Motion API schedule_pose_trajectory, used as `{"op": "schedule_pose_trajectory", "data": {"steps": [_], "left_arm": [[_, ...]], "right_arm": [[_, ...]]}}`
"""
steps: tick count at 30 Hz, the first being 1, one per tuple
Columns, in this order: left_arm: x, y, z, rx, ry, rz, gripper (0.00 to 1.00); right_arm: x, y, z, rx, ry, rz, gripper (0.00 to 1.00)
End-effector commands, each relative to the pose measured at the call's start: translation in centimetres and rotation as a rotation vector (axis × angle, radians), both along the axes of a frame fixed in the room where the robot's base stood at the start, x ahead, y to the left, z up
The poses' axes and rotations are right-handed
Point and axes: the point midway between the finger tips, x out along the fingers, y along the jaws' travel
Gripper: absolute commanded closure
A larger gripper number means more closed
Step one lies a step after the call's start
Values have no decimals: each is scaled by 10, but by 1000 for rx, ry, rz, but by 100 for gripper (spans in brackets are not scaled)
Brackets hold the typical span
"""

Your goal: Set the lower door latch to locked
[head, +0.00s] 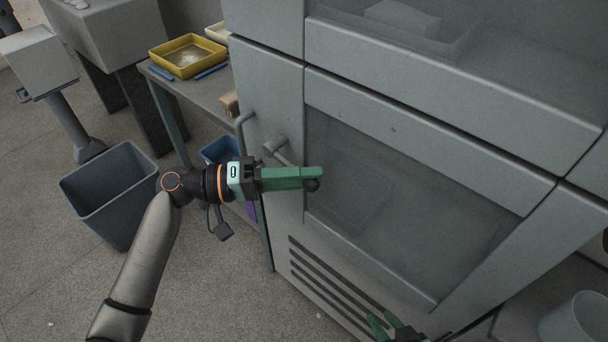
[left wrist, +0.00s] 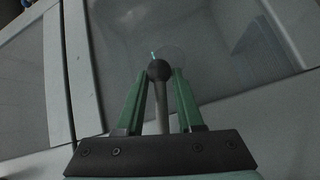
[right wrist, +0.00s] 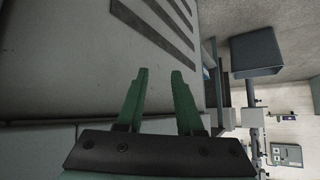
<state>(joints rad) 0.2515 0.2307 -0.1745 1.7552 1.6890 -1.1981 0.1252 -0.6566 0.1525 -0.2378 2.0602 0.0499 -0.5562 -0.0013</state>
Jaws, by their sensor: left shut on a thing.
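The lower door latch is a grey lever with a round pivot boss (head: 274,147) on the machine's front, at the left edge of the lower glass door (head: 400,180). Its rod slants down and right behind my fingers to a dark ball knob (head: 312,186). My left gripper (head: 318,175) is shut on the lever near the knob. In the left wrist view the ball knob (left wrist: 159,70) shows between the fingertips, with the rod (left wrist: 162,112) running between the fingers. My right gripper (head: 381,322) is low before the machine; in its wrist view (right wrist: 159,76) it is open and empty.
A curved grey handle (head: 241,124) sits left of the latch. A side table (head: 218,88) with a yellow tray (head: 188,56) stands at the left. A grey bin (head: 110,190) is on the floor. A vent grille (head: 335,285) lies below the door.

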Motion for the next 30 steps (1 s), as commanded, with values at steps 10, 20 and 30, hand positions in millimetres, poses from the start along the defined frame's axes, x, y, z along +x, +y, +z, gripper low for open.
{"op": "schedule_pose_trajectory", "data": {"steps": [10, 20, 30], "left_arm": [[0, 0, 0, 0, 0, 1, 100], [0, 0, 0, 0, 0, 1, 100], [1, 2, -4, 40, -29, 2, 100]], "right_arm": [[1, 2, 1, 8, -1, -4, 64], [1, 3, 2, 10, -2, -6, 64], [1, 3, 1, 9, -3, -5, 64]]}}
